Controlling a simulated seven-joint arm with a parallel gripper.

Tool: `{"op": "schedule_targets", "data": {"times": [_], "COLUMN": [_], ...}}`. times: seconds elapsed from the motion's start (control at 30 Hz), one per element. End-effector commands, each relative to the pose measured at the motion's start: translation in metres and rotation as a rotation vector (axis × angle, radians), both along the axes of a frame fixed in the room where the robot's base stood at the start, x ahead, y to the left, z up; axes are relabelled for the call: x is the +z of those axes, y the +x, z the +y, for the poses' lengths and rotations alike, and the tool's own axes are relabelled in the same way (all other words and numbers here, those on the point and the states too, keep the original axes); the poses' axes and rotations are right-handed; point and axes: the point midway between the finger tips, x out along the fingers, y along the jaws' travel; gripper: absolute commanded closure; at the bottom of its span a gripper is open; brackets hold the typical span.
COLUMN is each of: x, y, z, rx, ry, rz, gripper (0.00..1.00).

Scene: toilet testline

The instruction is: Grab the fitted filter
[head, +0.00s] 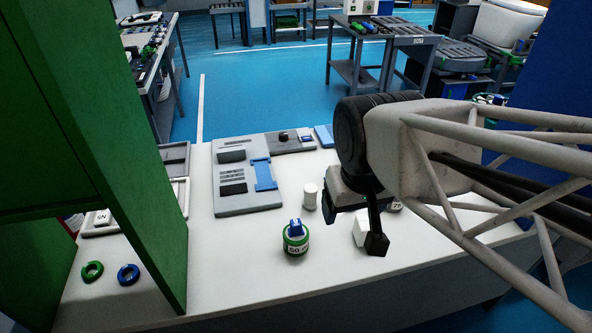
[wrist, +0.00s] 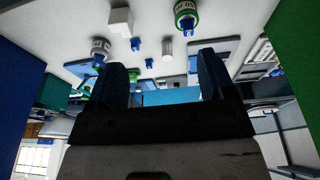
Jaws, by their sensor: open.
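A round canister (head: 295,242) with a green band, a "50" label and a blue piece on top stands upright near the table's front in the head view. It also shows at the top of the wrist view (wrist: 186,18). A second labelled canister (wrist: 100,46) shows at upper left there; in the head view it is mostly behind my gripper. I cannot tell for certain which is the fitted filter. My gripper (wrist: 161,72) is open and empty, its two dark fingers wide apart. In the head view it hangs right of the "50" canister, apart from it.
A white block (head: 361,232) stands by my gripper and a white cylinder (head: 310,196) behind the "50" canister. A grey panel (head: 232,188) lies farther back. A green wall (head: 110,130) bounds the left; green (head: 92,270) and blue (head: 128,273) rings lie beyond it.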

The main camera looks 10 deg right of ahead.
Motion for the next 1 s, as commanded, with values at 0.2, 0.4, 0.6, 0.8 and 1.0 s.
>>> {"op": "schedule_targets", "data": {"times": [0.2,0.4,0.6,0.8,1.0], "x": [-0.01,-0.028,-0.049,-0.069,-0.089], "y": [0.011,0.035,0.068,0.106,0.148], "z": [-0.006,-0.019,-0.032,-0.037,-0.035], "rx": [0.087,0.266,0.499,0.745,0.995], "ry": [-0.087,-0.259,-0.467,-0.669,-0.869], "rz": [0.049,0.144,0.264,0.381,0.496], "gripper": [0.24,0.24,0.24,0.24,0.24]}}
